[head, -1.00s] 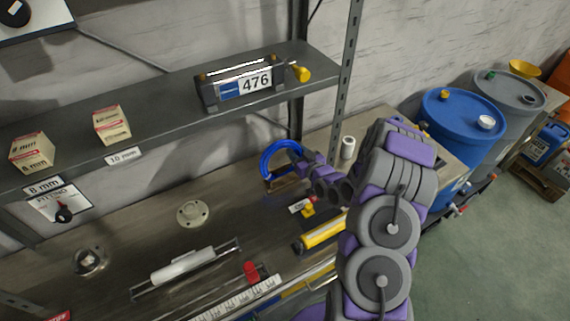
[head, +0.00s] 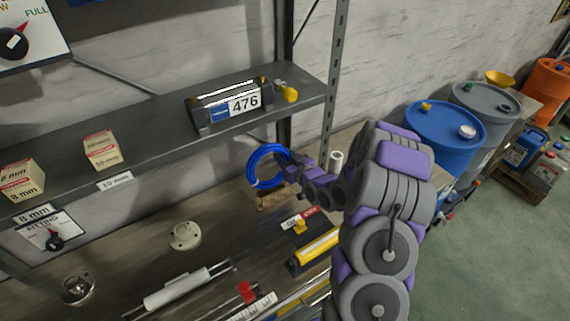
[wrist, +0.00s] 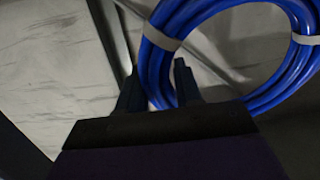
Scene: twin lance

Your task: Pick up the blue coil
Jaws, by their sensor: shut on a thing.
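The blue coil (head: 252,165) is upright near the back of the workbench in the head view, at the end of my arm. In the wrist view the coil (wrist: 273,98) is large, with pale bands around its strands. My gripper (head: 291,168) is at the coil's right side. In the wrist view my gripper's fingers (wrist: 158,85) stand either side of the coil's lower left strands and are shut on them. The coil appears raised above a small wooden block. My arm hides part of the bench to the right.
A grey shelf (head: 150,131) carrying boxes and a device labelled 476 (head: 228,106) is above and left of the coil. A metal upright (head: 331,85) stands close by. A white cylinder (head: 336,161) stands behind my arm. A yellow tool (head: 317,245) lies in front.

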